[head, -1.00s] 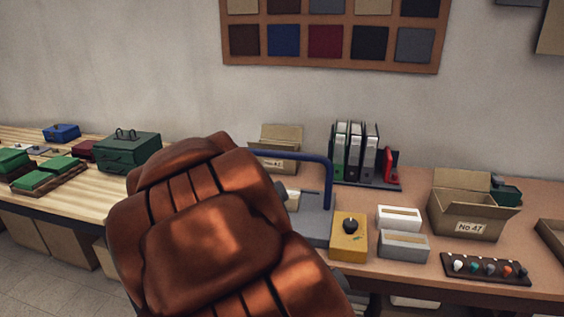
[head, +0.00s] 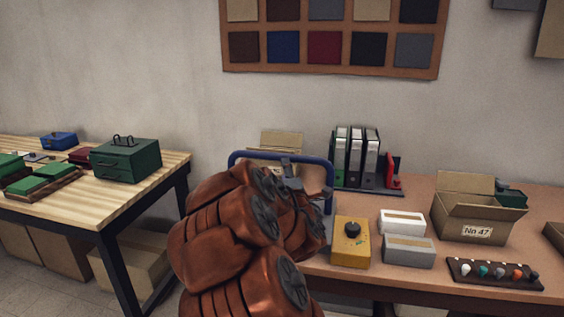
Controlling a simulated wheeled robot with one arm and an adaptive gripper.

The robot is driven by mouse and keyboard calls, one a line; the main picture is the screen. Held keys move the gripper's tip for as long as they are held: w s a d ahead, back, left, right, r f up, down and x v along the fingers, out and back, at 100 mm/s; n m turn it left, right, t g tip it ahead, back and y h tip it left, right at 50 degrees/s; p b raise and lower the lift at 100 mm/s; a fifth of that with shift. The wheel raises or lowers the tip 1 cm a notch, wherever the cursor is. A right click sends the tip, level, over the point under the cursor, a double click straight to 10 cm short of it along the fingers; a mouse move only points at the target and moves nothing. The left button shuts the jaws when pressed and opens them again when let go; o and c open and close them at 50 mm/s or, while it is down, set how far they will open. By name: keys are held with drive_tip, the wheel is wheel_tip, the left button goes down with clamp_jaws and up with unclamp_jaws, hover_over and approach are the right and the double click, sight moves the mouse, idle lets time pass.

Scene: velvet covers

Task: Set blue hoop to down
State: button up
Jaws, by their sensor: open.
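The blue hoop (head: 262,154) stands upright as an arch on a grey base at the left part of the brown table. Its top bar and right leg show; my brown-covered arm hides much of its left leg and most of the base. My gripper (head: 287,166) shows only in part, as grey pieces beyond my arm, just under the hoop's top bar in the picture. It is open, and I see nothing held in it. Whether it touches the hoop cannot be told.
Right of the hoop are a yellow box with a black knob (head: 350,250), white (head: 402,222) and grey boxes, a knob strip (head: 495,274) and an open carton (head: 465,220). Binders (head: 357,160) stand behind. A wooden table (head: 125,195) with a green chest is at left.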

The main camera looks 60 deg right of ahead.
drive_tip(key=shift+p+x, duration=0.8)
drive_tip(key=shift+x, duration=3.1)
clamp_jaws()
